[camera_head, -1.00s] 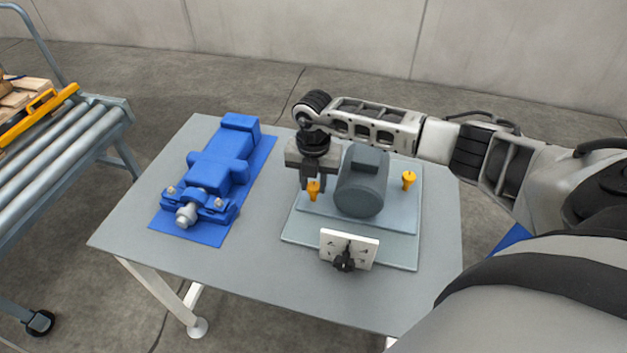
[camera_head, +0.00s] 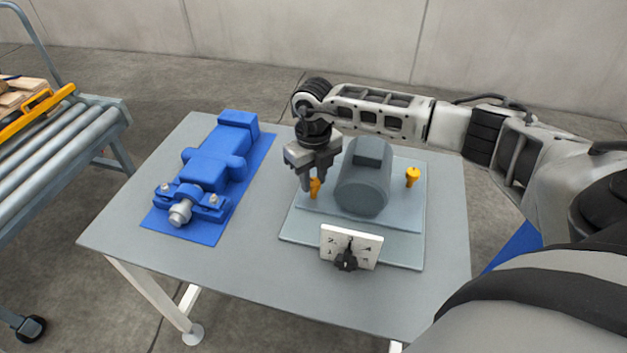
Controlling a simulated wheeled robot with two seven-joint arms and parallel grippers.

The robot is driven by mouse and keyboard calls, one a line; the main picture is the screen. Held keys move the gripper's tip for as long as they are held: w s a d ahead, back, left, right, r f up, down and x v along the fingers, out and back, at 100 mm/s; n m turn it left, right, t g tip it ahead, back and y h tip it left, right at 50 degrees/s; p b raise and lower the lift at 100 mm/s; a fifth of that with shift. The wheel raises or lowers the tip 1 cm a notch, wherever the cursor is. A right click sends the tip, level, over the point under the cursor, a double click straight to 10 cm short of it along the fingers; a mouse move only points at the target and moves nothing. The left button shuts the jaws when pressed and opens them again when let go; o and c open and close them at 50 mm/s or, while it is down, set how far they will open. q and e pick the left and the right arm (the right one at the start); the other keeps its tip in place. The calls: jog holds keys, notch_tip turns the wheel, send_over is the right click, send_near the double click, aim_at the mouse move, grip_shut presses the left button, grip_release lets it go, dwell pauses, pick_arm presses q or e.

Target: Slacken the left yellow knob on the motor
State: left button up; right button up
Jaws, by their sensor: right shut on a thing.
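The grey motor (camera_head: 364,184) stands on a pale stepped base plate (camera_head: 400,238) on the table. The left yellow knob (camera_head: 315,188) is at the motor's left side, partly hidden by my right gripper (camera_head: 313,187). That gripper points down from above and is shut on the left knob, its jaws turned at an angle. The right yellow knob (camera_head: 412,177) stands upright and free on the motor's right side. My left gripper is not in view.
A blue machine unit (camera_head: 215,163) lies on a blue mat at the table's left. A white dial panel (camera_head: 364,240) with a black knob stands at the base plate's front edge. A roller conveyor (camera_head: 50,155) is at far left. The table's front left (camera_head: 240,275) is clear.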

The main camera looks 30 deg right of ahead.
aim_at(314, 181)
jog(key=shift+n+b, duration=0.4)
jog(key=shift+n, duration=0.5)
jog(key=shift+n+b, duration=0.55)
jog(key=shift+n, duration=0.65)
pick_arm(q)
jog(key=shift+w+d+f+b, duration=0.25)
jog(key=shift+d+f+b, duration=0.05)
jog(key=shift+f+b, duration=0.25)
pick_arm(e)
jog(key=shift+r+n, duration=0.1)
jog(key=shift+n, duration=1.1)
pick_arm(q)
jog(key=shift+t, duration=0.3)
pick_arm(e)
jog(key=shift+w, duration=0.1)
jog(key=o, duration=1)
jog(key=shift+c, duration=0.2)
jog(key=shift+r, duration=0.1)
pick_arm(q)
jog(key=shift+b, duration=0.35)
pick_arm(e)
notch_tip(314, 181, up, 16)
